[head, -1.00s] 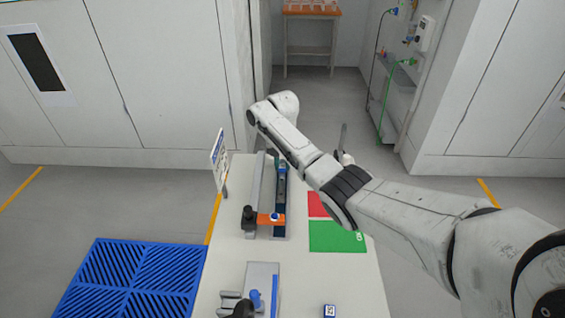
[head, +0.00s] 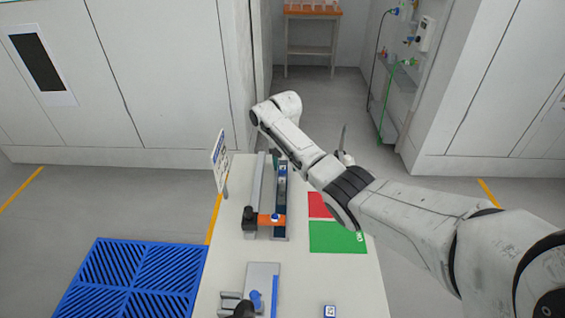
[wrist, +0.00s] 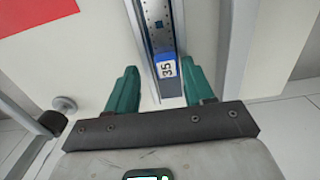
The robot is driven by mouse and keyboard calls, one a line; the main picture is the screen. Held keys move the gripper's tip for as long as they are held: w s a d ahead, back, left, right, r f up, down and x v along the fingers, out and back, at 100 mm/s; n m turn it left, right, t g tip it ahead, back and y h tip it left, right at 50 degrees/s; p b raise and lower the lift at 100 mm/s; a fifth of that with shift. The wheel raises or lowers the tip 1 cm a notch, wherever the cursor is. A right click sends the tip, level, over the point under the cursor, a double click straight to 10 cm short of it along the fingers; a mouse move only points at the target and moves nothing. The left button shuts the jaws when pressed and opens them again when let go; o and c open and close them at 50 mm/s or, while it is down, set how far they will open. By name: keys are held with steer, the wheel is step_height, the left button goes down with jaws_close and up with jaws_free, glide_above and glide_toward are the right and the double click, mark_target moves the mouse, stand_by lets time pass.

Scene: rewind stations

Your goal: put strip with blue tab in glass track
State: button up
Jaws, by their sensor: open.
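A blue tab with a white label reading 35 (wrist: 165,70) lies at the near end of a dark, dotted strip (wrist: 157,25) in the wrist view. The strip lies inside a long grey channel (wrist: 177,30); whether this is the glass track, I cannot tell. My gripper (wrist: 163,83) is open, its green fingers on either side of the tab end with gaps visible, holding nothing. In the head view the long dark channel (head: 280,200) runs along the table, and my arm partly hides its far end and my gripper.
An orange clamp piece with a blue knob (head: 270,218) crosses the channel's near end. A pale rail (head: 257,185) runs beside it on the left. Red (head: 319,204) and green (head: 337,237) mats lie right. A grey fixture (head: 262,280) and small blue-white block (head: 329,311) are nearer.

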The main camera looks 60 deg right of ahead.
step_height(320, 180, up, 13)
steer(key=shift+w, duration=0.3)
steer(key=shift+a, duration=0.1)
